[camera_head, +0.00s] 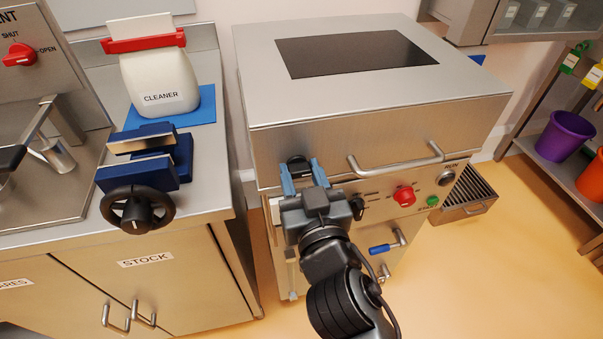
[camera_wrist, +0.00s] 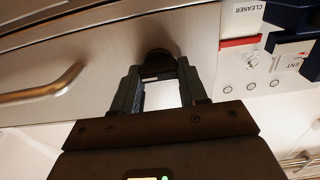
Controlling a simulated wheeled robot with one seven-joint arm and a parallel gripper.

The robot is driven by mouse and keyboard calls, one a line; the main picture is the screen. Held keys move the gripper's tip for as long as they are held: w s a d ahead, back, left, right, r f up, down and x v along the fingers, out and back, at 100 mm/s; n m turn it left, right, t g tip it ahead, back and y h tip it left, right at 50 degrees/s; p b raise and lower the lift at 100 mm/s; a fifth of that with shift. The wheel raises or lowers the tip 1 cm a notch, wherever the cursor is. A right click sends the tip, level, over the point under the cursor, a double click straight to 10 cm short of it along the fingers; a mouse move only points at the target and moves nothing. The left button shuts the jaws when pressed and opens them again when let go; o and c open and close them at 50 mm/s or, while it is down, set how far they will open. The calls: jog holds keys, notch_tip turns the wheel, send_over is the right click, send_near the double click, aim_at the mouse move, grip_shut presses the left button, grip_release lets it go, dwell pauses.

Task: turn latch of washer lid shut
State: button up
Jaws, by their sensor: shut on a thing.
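The washer (camera_head: 480,115) is a steel box with a dark window (camera_head: 355,52) in its lid (camera_head: 270,75). The lid lies down flat on the body. In the wrist view the dark latch (camera_wrist: 157,60) shows between the fingertips (camera_wrist: 159,74). The fingers hide part of it, so I cannot tell how far it is turned.
A bar handle (camera_head: 395,160) is right of the latch. The control panel below has a red button (camera_head: 404,195) and a green button (camera_head: 433,201). A counter with a blue vise (camera_head: 150,165) and a cleaner jug (camera_head: 160,80) stands left, across a narrow gap.

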jog(key=c, duration=0.4)
jog(key=shift+n, duration=0.3)
jog(key=n, duration=0.3)
jog(key=shift+n+p, duration=0.4)
jog(key=n+p, duration=0.1)
jog(key=n, duration=0.2)
jog(key=shift+a+n, duration=0.15)
jog(key=shift+n, duration=0.15)
jog(key=n+p, duration=0.1)
jog(key=n, duration=0.4)
jog(key=shift+f+p, duration=0.1)
jog(key=shift+p, duration=0.2)
jog(key=n, duration=0.2)
jog(key=n+p, duration=0.1)
jog(key=n, duration=0.1)
jog(key=shift+s+a+f+n, duration=0.1)
jog(key=shift+f+n, duration=0.05)
jog(key=shift+n, duration=0.45)
